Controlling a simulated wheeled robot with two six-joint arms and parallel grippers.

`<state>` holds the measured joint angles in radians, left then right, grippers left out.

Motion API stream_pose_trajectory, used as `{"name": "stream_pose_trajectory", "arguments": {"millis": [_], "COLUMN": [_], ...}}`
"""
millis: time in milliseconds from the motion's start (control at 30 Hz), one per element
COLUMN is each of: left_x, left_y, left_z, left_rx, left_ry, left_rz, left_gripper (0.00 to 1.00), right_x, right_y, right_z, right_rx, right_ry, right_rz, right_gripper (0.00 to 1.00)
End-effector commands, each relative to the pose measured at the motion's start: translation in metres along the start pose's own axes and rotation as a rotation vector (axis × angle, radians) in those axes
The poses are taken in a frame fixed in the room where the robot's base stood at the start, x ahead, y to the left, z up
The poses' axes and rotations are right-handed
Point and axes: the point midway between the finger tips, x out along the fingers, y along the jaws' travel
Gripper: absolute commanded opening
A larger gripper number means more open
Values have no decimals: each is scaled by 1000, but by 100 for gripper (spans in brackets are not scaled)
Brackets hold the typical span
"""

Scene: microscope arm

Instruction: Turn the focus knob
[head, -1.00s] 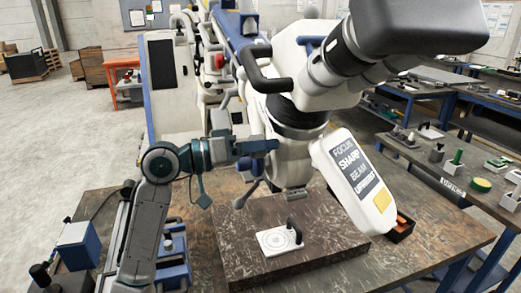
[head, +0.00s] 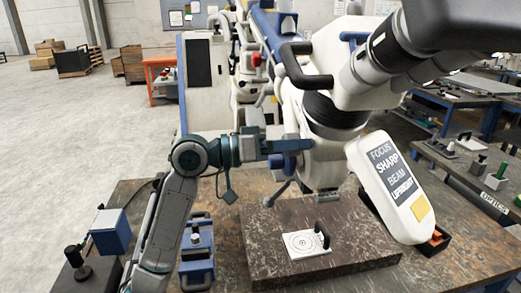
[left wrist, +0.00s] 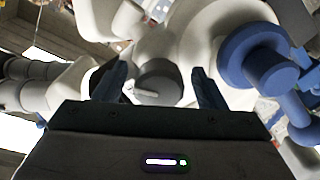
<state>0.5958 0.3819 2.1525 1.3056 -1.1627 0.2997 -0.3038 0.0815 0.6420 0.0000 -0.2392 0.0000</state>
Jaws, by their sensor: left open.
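The white microscope (head: 350,85) hangs over the table in the head view, with black eyepieces at the upper right. Its panel (head: 399,185) reads FOCUS SHARP, BEAM UPRIGHT. My left gripper (head: 298,146) reaches the microscope's left side from the left. In the left wrist view my left gripper (left wrist: 161,84) is open. A round grey knob (left wrist: 160,80) with a pale bar on its face lies between the fingers in the picture. I cannot tell whether they touch it. A larger blue knob (left wrist: 258,62) is to the right. My right gripper is not in view.
A dark stone slab (head: 345,248) with a white target plate (head: 305,244) lies on the table below. A blue box (head: 111,232) and a blue-framed device (head: 197,250) stand at the left near my arm.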

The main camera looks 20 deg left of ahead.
Motion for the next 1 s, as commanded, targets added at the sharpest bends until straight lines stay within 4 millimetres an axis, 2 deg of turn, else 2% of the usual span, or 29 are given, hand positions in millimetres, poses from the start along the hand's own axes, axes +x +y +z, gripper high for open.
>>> {"name": "stream_pose_trajectory", "arguments": {"millis": [600, 1000], "left_x": [-68, -94], "left_y": [-2, -1], "left_z": [3, 2], "left_rx": [3, 1], "left_ry": [-3, -2], "left_rz": [-5, -1], "left_gripper": [65, 65], "right_x": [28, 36], "right_y": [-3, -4], "right_z": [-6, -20], "right_rx": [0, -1], "right_ry": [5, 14], "right_rz": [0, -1], "right_gripper": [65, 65]}}
